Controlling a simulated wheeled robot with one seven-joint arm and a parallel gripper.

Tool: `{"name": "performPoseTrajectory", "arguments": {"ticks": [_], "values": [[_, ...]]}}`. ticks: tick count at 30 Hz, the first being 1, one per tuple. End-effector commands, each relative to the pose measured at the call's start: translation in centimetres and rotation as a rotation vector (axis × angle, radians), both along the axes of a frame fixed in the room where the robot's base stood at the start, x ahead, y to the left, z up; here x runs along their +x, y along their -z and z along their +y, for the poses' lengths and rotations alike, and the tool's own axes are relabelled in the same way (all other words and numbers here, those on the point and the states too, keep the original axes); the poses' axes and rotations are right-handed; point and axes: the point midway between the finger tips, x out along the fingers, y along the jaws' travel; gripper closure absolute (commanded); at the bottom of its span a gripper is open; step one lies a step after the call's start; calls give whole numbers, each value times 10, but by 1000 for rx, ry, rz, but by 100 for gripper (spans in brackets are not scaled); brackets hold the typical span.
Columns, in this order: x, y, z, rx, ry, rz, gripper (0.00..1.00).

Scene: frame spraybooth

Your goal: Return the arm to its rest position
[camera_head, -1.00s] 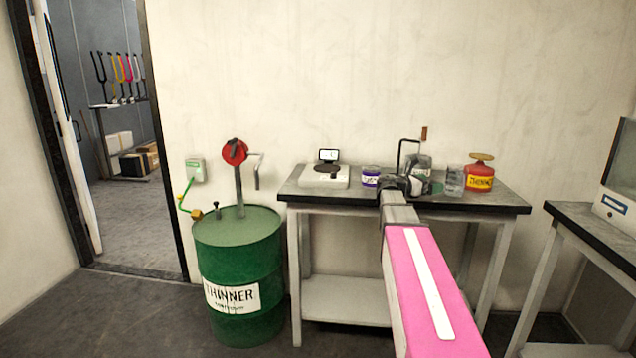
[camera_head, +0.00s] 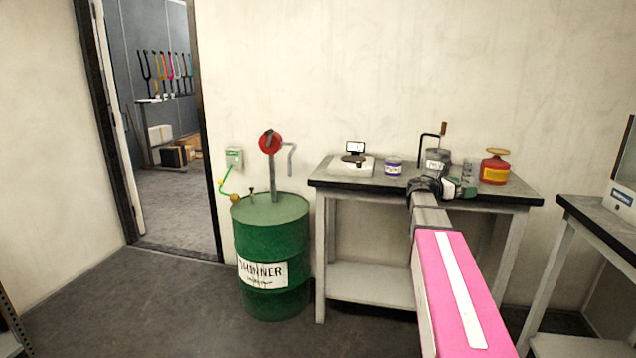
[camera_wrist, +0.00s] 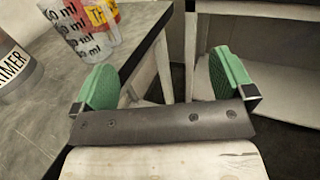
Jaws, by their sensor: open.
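My gripper (camera_wrist: 165,85) is open and empty in the wrist view, its two green finger pads wide apart. Beyond the pads are the workbench's edge and a lower shelf. In the head view my gripper (camera_head: 458,188) is at the front right edge of the workbench (camera_head: 345,181). My pink arm link reaches up toward it from the bottom right. A clear measuring cup (camera_wrist: 88,32) with printed volume marks stands on the bench, close to the left pad in the wrist view. Part of my gripper is hidden behind my wrist in the head view.
On the bench are a scale (camera_head: 350,165), a purple-labelled can (camera_head: 393,167), a grey can (camera_head: 436,160) and a red thinner can (camera_head: 495,170). A green thinner drum (camera_head: 270,240) with a pump stands left. A second bench (camera_head: 600,220) is right. Floor before the doorway is clear.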

Motion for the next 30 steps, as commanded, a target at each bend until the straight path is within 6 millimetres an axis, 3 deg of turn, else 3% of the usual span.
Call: {"name": "performPoseTrajectory", "arguments": {"ticks": [2,11,17,23,30], "values": [[-1,2,1,6,-1,-4,0],[-14,46,20,166,-4,-138,0],[-28,90,41,331,19,-270,0],[-54,151,79,571,96,-461,0],[-115,253,165,986,409,-789,0]]}}
